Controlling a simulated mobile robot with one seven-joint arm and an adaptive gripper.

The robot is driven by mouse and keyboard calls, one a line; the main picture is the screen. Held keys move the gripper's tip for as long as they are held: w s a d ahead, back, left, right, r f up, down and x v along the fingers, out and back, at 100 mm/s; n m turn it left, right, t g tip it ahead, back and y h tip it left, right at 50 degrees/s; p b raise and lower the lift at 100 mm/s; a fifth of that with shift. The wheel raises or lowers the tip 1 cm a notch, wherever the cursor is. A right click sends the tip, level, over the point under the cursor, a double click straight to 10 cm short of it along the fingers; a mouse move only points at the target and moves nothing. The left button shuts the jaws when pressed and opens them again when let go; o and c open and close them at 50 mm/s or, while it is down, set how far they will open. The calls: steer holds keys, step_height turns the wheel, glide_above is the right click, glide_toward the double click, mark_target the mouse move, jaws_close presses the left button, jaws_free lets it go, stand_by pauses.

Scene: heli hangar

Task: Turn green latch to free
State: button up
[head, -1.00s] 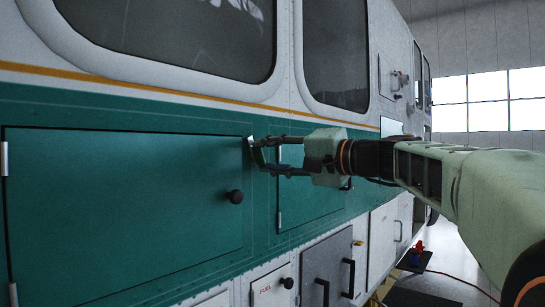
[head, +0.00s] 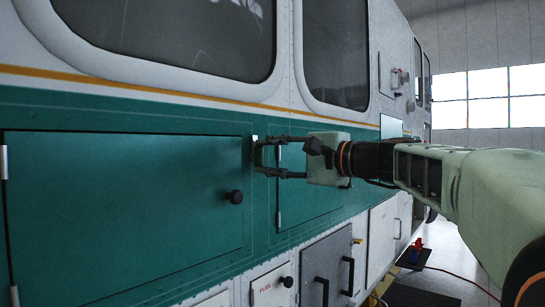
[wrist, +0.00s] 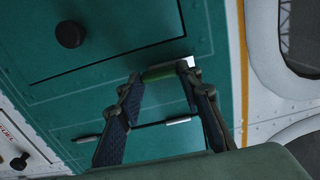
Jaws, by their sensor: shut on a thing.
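The green latch (wrist: 160,74) sits at the upper right edge of the large green door panel (head: 120,200), by a small bright metal piece (wrist: 187,63). In the wrist view the latch lies between my fingertips, and my gripper (wrist: 165,85) is shut on it. In the head view my gripper (head: 260,156) reaches in from the right to the panel's edge. The latch (head: 258,156) is small there and partly covered by the fingers. The door panel lies flat in the side, with no gap visible.
A black round knob (head: 234,197) stands out from the door panel, left of my gripper. A smaller green panel (head: 310,195) is behind my fingers. Below are a fuel door (head: 270,290) and a grey door (head: 325,265) with black handles. The floor at right holds a dark mat.

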steer(key=o, duration=1.2)
steer(key=shift+c, duration=0.2)
steer(key=v, duration=1.2)
